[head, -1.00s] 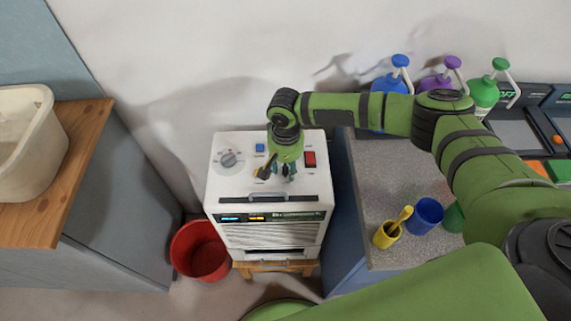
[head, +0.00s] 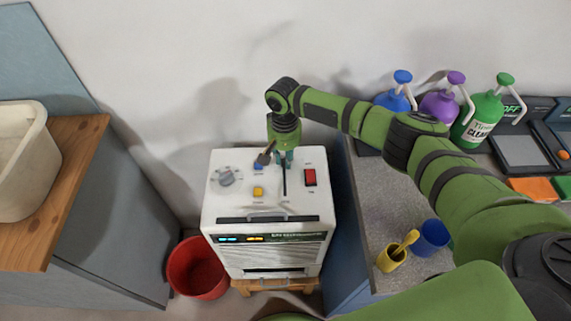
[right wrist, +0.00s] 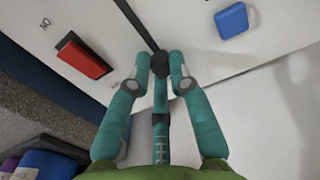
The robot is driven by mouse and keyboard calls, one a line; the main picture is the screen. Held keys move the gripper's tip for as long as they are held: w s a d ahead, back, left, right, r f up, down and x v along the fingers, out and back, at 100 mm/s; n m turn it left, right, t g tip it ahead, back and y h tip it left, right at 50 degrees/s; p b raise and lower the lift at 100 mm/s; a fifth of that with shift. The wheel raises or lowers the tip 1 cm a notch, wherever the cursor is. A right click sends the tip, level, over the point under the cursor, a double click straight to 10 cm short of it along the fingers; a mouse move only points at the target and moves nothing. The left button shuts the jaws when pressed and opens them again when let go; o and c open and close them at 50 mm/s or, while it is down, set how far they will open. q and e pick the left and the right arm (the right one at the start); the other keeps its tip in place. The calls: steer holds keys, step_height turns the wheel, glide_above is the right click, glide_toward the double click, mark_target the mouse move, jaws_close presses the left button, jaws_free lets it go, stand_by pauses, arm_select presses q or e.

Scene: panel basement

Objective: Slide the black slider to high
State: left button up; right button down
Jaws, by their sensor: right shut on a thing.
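The white panel box (head: 237,205) stands in the middle of the head view. My right gripper (head: 284,160) is over the back part of its top, at the far end of a dark slot (head: 285,186). In the right wrist view, the right gripper (right wrist: 160,72) is shut on the black slider (right wrist: 160,62), whose knob sits between the fingertips. The slot runs away from the knob in that view. In the head view the gripper hides the knob. My left gripper is not in view.
On the panel are a grey dial (head: 226,177), a blue button (head: 258,167), a yellow button (head: 258,191) and a red switch (head: 310,177). A red bucket (head: 197,270) stands left on the floor. A counter (head: 380,210) with bottles and cups stands right.

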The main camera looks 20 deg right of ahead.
mark_target(283, 159)
steer(key=shift+w+r, duration=0.15)
steer(key=shift+w, duration=0.15)
steer(key=shift+a, duration=0.1)
steer(key=c, duration=1.3)
jaws_free()
steer(key=shift+r, duration=0.1)
steer(key=shift+o, duration=0.5)
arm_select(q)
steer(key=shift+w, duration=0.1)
arm_select(e)
step_height(283, 159, up, 12)
steer(key=shift+f, duration=0.2)
